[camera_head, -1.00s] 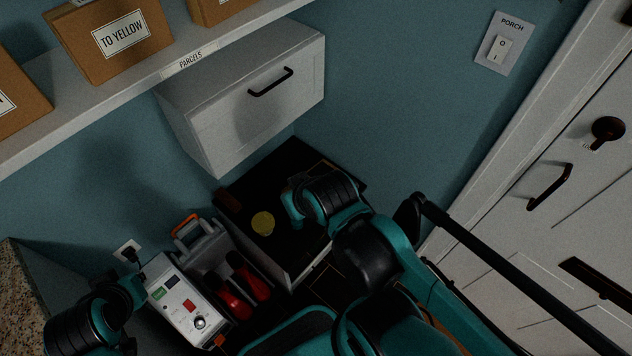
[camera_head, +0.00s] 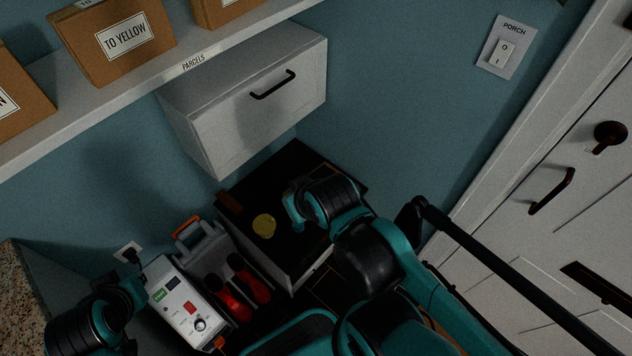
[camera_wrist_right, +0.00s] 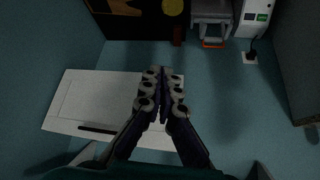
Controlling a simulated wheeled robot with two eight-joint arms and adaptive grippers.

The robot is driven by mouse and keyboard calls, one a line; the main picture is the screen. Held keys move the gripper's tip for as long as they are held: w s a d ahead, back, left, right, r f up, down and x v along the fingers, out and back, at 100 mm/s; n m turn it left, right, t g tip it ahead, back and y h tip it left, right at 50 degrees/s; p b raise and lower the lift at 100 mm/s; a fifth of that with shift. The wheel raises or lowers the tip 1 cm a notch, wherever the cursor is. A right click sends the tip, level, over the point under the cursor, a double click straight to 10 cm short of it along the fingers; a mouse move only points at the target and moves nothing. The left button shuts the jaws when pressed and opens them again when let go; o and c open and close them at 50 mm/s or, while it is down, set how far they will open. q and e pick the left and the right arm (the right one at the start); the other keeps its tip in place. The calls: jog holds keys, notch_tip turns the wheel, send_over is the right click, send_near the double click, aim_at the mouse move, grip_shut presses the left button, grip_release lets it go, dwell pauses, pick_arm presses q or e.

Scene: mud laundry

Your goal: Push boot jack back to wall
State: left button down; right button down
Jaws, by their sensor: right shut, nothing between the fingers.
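A small reddish-brown block (camera_head: 229,199), which may be the boot jack, lies at the far left edge of the dark bench top (camera_head: 290,160), close to the wall. It also shows in the right wrist view (camera_wrist_right: 178,37), though its shape is too dark to make out. My right gripper (camera_wrist_right: 161,72) is shut and empty in the right wrist view, with the block beyond its tips and apart from them in the picture. In the head view my right arm reaches over the bench and its fingers are hidden. My left arm shows at lower left, without clear fingers.
A white wall cabinet (camera_head: 250,100) hangs above the bench. A yellow disc (camera_head: 264,226) lies on the bench top. A grey caddy (camera_head: 207,245), red-handled tools (camera_head: 245,285) and a white control box (camera_head: 184,308) stand left of it. A parcel shelf (camera_head: 120,95) is above.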

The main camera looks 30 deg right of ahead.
dwell(0.4)
jog(key=w+d+f+n+g, duration=0.1)
jog(key=w+d, duration=0.3)
jog(key=w, duration=0.2)
jog(key=w+d+f+g, duration=0.1)
jog(key=w+d, duration=0.3)
jog(key=w, duration=0.3)
jog(key=w+d+f+n+g, duration=0.2)
jog(key=w+d+f, duration=0.5)
jog(key=d+f, duration=0.15)
jog(key=d+f+g+b, duration=0.1)
jog(key=d+f, duration=0.2)
jog(key=f, duration=0.9)
jog(key=d+f+n+g+b, duration=0.1)
jog(key=d+f, duration=0.3)
jog(key=f, duration=0.9)
jog(key=d+f+g+b, duration=0.1)
jog(key=d+f, duration=0.3)
jog(key=f, duration=0.9)
jog(key=shift+d+f+b, duration=0.15)
jog(key=shift+f+b, duration=0.05)
jog(key=shift+b, duration=0.35)
jog(key=shift+w+a+b, duration=0.25)
jog(key=shift+w, duration=0.35)
jog(key=shift+w+a+b, duration=0.2)
jog(key=shift+w+a, duration=0.05)
jog(key=shift+w, duration=0.3)
jog(key=shift+w+a+r, duration=0.2)
jog(key=shift+w+a, duration=0.05)
jog(key=shift+w, duration=0.4)
